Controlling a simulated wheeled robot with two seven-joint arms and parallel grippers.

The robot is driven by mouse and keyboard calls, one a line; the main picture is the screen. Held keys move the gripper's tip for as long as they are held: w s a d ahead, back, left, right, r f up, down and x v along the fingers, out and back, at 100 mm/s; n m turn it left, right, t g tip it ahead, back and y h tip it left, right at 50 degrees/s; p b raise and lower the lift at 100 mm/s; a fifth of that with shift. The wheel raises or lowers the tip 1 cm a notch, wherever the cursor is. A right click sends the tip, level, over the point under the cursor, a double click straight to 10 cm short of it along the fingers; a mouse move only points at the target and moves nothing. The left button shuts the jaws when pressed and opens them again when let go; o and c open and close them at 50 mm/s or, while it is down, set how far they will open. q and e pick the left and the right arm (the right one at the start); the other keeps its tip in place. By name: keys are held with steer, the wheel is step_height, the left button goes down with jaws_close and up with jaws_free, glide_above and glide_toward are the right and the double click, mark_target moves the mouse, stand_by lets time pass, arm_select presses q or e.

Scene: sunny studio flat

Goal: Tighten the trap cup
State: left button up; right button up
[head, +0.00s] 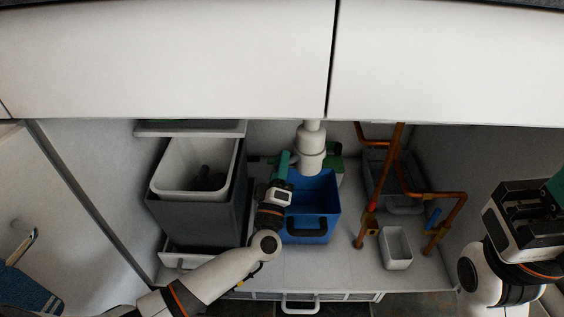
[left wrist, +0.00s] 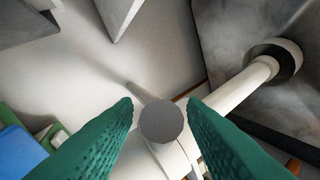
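The white trap cup (head: 311,160) hangs under the sink on a white vertical pipe, above the blue crate. My left gripper (head: 284,160) is beside it, on its left in the head view. In the left wrist view a round grey end face (left wrist: 161,121), seemingly the cup's, shows between the green fingers (left wrist: 161,112). The fingers are apart, with a narrow gap on each side of that face. I cannot tell how deep the cup sits between them. My right gripper (head: 549,190) is at the right edge, partly cut off, away from the cup.
A blue crate (head: 325,195) stands below the trap. A grey bin (head: 200,215) stands left. Copper pipes (head: 395,165), a grey crate (head: 378,170) and a small white box (head: 395,248) are right. The cabinet front (head: 445,60) closes off the top.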

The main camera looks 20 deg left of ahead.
arm_select(q)
steer(key=shift+x, duration=0.9)
steer(key=shift+c, duration=0.4)
jaws_close()
